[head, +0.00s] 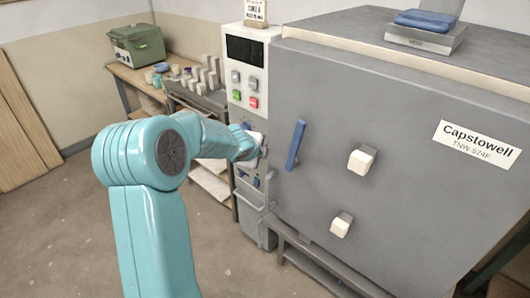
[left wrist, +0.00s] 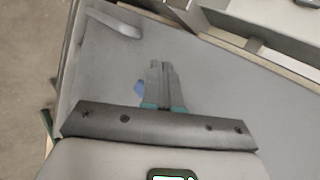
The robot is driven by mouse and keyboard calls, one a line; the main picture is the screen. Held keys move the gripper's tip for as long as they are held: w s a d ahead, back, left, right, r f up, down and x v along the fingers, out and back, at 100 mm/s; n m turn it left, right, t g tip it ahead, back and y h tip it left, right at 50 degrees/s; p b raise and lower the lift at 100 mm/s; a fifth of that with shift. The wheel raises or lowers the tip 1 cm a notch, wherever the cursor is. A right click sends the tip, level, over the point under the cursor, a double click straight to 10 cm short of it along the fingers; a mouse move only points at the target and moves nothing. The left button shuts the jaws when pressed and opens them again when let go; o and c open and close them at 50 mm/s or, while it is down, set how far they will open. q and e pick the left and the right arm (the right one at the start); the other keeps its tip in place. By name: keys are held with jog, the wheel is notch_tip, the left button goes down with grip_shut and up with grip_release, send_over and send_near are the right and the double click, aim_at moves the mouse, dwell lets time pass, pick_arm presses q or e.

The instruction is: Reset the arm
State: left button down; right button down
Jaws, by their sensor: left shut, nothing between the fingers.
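My left arm (head: 205,135) reaches out in teal toward the front of the kiln's control column. My left gripper (left wrist: 161,72) is shut and empty, with its grey fingers together in front of a grey panel (left wrist: 215,75) in the left wrist view. In the head view the fingertips are hard to make out at the arm's end. My right gripper is in neither view.
A large grey kiln (head: 400,130) with a blue handle (head: 295,145) and two pale knobs fills the right. The control column (head: 248,75) has a dark screen and coloured buttons. A green box (head: 138,44) stands on a bench behind.

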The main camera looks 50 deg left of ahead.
pick_arm(q)
jog(key=shift+s+d+r+p, duration=0.25)
jog(key=shift+s+r+p, duration=0.45)
jog(key=shift+s+r, duration=0.6)
